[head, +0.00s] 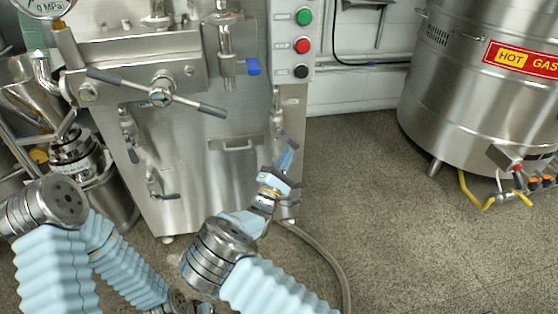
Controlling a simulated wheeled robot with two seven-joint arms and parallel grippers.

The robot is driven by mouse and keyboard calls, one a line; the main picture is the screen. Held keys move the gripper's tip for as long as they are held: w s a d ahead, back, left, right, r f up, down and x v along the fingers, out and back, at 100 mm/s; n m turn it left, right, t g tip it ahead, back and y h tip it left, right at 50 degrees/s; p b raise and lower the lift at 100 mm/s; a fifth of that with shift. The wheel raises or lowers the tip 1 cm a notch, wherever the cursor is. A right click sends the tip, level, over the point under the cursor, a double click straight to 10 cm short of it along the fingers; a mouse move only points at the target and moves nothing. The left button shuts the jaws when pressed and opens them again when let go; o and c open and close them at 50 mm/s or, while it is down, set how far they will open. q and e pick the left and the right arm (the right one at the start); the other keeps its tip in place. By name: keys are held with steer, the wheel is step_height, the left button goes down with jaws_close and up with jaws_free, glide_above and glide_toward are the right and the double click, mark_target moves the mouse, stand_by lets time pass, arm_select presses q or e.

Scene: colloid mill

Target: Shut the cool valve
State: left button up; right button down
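The steel machine's right post (291,115) carries a small valve (277,118) below the button panel. A dark lever shows just at the tip of my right gripper (287,153). The gripper has light blue parts and points up toward this valve. I see it from behind, so I cannot tell whether its fingers are open or shut, or whether they touch the lever. I see no label marking the cool valve. My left arm shows at the lower left, but its gripper is not clearly in view.
Two more dark-handled valves, an upper one (128,130) and a lower one (158,187), sit on the machine's left front. A grey hose (330,262) lies on the floor. A large steel gas kettle (470,110) stands right.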

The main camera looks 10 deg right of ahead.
steer(key=n+t+y, duration=0.1)
steer(key=n, duration=0.1)
steer(key=d+r+n+t+p, duration=0.1)
steer(key=n, duration=0.1)
steer(key=d+n+t+y, duration=0.1)
steer(key=n, duration=0.1)
steer(key=shift+d+r+t+y+p, duration=0.15)
steer(key=shift+d+t+y+p, duration=0.15)
steer(key=shift+t+p, duration=0.1)
arm_select(q)
step_height(320, 180, up, 6)
steer(key=d+p, duration=0.1)
steer(key=p, duration=0.3)
steer(key=shift+s+p, duration=0.2)
steer(key=shift+p, duration=0.1)
arm_select(e)
steer(key=shift+w+d+r, duration=0.1)
steer(key=shift+d+r, duration=1.25)
steer(key=shift+r, duration=0.05)
arm_select(q)
steer(key=shift+r, duration=0.2)
arm_select(e)
steer(key=shift+d+r, duration=0.1)
